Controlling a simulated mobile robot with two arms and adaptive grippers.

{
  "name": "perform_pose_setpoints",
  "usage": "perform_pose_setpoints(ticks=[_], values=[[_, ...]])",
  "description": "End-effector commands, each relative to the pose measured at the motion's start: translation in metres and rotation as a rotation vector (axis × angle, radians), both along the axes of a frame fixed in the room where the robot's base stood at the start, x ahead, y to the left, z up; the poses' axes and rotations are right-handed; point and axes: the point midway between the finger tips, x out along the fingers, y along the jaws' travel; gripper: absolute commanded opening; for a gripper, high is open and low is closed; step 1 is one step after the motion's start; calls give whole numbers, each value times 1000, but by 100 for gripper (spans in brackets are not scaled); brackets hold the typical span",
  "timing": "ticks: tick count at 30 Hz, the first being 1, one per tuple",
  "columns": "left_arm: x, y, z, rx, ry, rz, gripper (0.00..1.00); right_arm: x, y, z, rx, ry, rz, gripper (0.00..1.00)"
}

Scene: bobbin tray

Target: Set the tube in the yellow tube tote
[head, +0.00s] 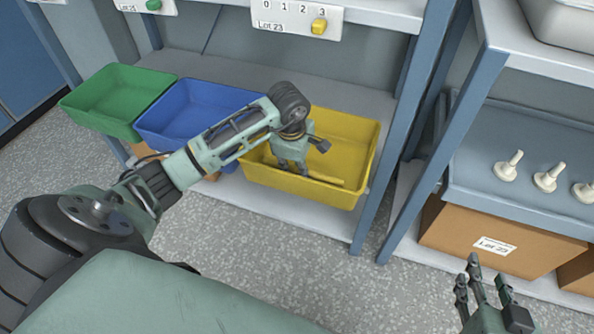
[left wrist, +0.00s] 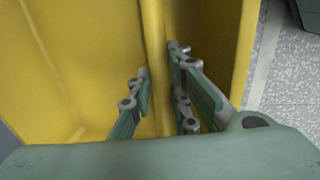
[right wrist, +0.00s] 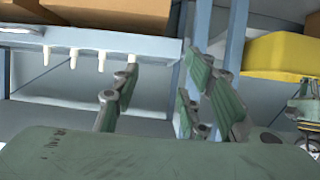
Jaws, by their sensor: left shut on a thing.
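The yellow tube tote (head: 358,143) stands at the right end of a row of totes on the low shelf. My left gripper (head: 303,168) reaches down inside it, near its front wall. The gripper is shut on a thin yellow tube (head: 326,179), whose end shows low in the tote. In the left wrist view the tube (left wrist: 155,55) runs between the fingers, close beside the tote wall (left wrist: 208,45). Yellow on yellow, I cannot tell whether the tube touches the floor. My right gripper (head: 486,278) is open and empty at the lower right.
A blue tote (head: 165,128) and a green tote (head: 95,112) stand left of the yellow one. Blue-grey shelf posts rise just right of it. Several pale pegs (head: 546,178) stand on the right-hand shelf, above a cardboard box (head: 450,228). The speckled floor in front is clear.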

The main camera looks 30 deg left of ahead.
Motion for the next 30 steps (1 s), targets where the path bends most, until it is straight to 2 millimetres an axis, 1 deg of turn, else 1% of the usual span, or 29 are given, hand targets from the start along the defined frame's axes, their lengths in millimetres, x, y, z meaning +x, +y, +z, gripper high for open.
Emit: perform_pose_setpoints(ticks=[1,3,6,14,22,23,29,30], values=[[0,0,-8,-1,1,0,0,4,2,5,9,-38,2,40],[0,0,-13,0,0,0,0,8,4,13,18,-77,5,40],[0,0,-16,0,-1,0,0,11,5,19,25,-103,7,40],[0,0,-16,0,-1,0,0,11,6,20,25,-107,7,40],[0,0,-18,1,-2,-1,0,14,7,26,34,-142,9,40],[0,0,-18,0,-1,-1,18,15,7,28,35,-147,9,40],[0,0,-18,0,-1,-1,36,15,7,28,35,-149,9,40],[0,0,-18,0,-1,-1,36,15,7,28,35,-149,9,40]])
